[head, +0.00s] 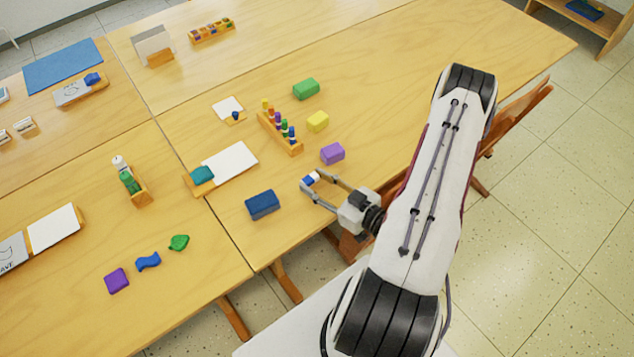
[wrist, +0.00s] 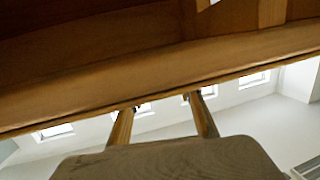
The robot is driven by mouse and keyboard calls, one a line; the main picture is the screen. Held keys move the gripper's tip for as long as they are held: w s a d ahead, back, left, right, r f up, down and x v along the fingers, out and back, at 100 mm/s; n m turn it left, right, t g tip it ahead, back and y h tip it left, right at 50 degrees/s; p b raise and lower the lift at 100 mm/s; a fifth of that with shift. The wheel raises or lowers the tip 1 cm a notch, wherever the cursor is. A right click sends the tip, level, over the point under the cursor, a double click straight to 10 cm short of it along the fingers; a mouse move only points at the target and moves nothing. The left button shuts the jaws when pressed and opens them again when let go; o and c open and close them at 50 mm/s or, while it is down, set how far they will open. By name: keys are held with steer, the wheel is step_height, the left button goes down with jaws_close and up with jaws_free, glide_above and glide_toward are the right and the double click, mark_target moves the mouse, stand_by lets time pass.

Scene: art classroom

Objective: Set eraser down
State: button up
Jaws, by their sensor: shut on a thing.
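My gripper (head: 312,182) is at the near edge of the front table (head: 365,143) in the head view. Its two fingers are shut on a small blue and white eraser (head: 310,179). The fingertips partly cover the eraser. I cannot tell how high it is above the table top. In the wrist view I cannot make out the eraser; that view shows a wooden underside or edge and bright windows.
A purple block (head: 332,153) is just beyond the gripper, with a yellow block (head: 318,121) and a green block (head: 306,89) farther back. A dark blue block (head: 262,205) lies to the left. A peg rack (head: 281,136) stands behind. Bare table lies right of the blocks.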

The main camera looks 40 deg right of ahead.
mark_target(339, 199)
steer(key=shift+f, duration=0.25)
steer(key=o, duration=0.9)
steer(key=shift+f, duration=0.1)
steer(key=shift+s, duration=0.1)
steer(key=shift+v, duration=3.75)
steer(key=c, duration=0.5)
